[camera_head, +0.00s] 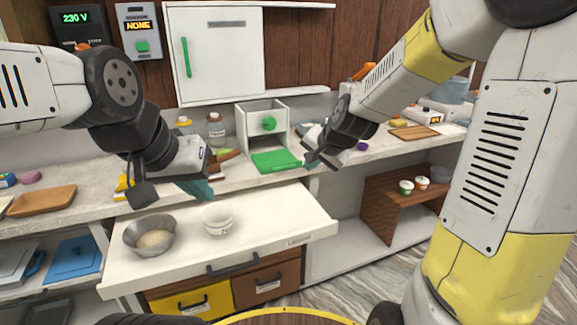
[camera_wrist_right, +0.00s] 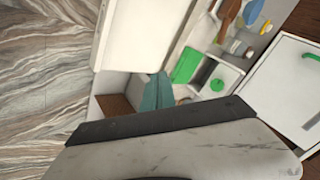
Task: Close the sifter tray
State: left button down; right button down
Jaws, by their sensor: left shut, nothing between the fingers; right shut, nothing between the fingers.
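The sifter appears to be a small white box (camera_head: 285,108) with a round green knob (camera_head: 268,124), standing on the counter. A flat green tray (camera_head: 274,160) sticks out at its foot toward me; I take it as the sifter tray. The tray also shows in the right wrist view (camera_wrist_right: 187,64), beside the white box (camera_wrist_right: 228,76). My right gripper (camera_head: 316,162) is shut and empty, just right of the tray's right edge; I cannot tell whether it touches. It also shows in the right wrist view (camera_wrist_right: 157,92). My left gripper (camera_head: 203,190) is shut and empty, left of the tray above the pulled-out drawer.
A wide white drawer (camera_head: 290,215) stands open below the counter, holding a metal bowl (camera_head: 134,238) and white bowls (camera_head: 217,220). Bottles (camera_head: 216,130) stand left of the sifter. A white cabinet (camera_head: 222,60) hangs above. A wooden board (camera_head: 412,132) lies to the right.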

jog(key=w+a+f+m+t, duration=0.1)
jog(key=w+a+f+m, duration=0.1)
jog(key=w+f, duration=0.5)
jog(key=w+a+f+m+t, duration=0.1)
jog(key=w+a+f+m, duration=0.2)
jog(key=w, duration=1.2)
notch_tip(320, 180, down, 4)
jog(key=shift+f+m+y, duration=0.2)
jog(key=shift+m+y, duration=0.2)
jog(key=shift+m, duration=0.8)
jog(key=shift+w, duration=0.15)
